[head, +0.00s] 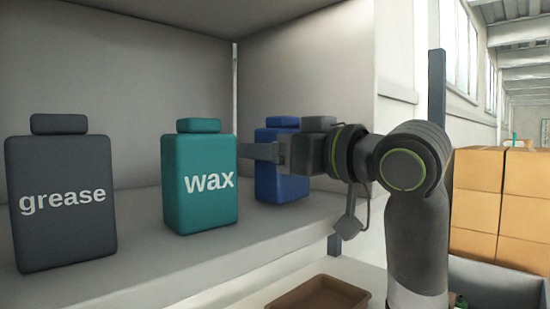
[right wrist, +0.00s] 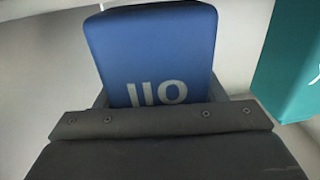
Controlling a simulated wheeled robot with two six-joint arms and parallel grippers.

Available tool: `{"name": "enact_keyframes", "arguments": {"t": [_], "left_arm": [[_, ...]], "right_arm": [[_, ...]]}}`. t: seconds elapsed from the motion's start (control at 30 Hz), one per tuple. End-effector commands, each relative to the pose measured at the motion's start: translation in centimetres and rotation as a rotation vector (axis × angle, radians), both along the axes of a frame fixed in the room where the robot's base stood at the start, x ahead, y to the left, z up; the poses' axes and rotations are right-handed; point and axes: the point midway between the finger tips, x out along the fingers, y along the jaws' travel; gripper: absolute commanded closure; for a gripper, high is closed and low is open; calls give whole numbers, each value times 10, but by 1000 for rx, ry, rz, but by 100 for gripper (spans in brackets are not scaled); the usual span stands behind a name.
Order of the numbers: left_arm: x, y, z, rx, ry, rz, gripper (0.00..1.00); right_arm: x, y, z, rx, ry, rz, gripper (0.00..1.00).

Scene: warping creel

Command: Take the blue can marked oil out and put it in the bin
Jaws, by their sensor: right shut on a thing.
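The blue can (head: 282,188) stands at the right end of the shelf, partly hidden behind my right gripper (head: 265,153). In the right wrist view the blue can (right wrist: 155,55) shows the word oil upside down, with the jaws at its two sides. My right gripper is shut on it. The can looks upright, and its base appears at shelf level; I cannot tell if it touches. A grey-blue open container (head: 500,282), perhaps the bin, is cut off at the lower right. My left gripper is not in view.
A teal can marked wax (head: 200,205) stands just left of the blue can. A dark grey can marked grease (head: 62,215) is farther left. The shelf's side wall (head: 318,75) is close on the right. A brown tray (head: 320,296) lies below; cardboard boxes (head: 478,205) are stacked at right.

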Motion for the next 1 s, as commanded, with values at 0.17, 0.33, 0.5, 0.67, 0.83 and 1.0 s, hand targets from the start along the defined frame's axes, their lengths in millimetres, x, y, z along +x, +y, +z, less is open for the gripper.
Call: {"name": "enact_keyframes", "arguments": {"t": [0.17,0.33,0.5,0.67,0.83,1.0], "left_arm": [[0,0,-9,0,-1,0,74],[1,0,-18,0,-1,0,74],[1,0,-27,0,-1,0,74],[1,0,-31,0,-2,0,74],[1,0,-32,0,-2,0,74],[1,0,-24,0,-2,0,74]], "right_arm": [[-1,0,17,1,-6,-1,70],[-1,-1,39,2,-6,-2,70],[-1,0,63,2,-4,-1,70],[-1,0,80,1,-3,-1,70],[-1,0,92,2,-3,0,70],[-1,0,105,2,-3,0,70]]}}
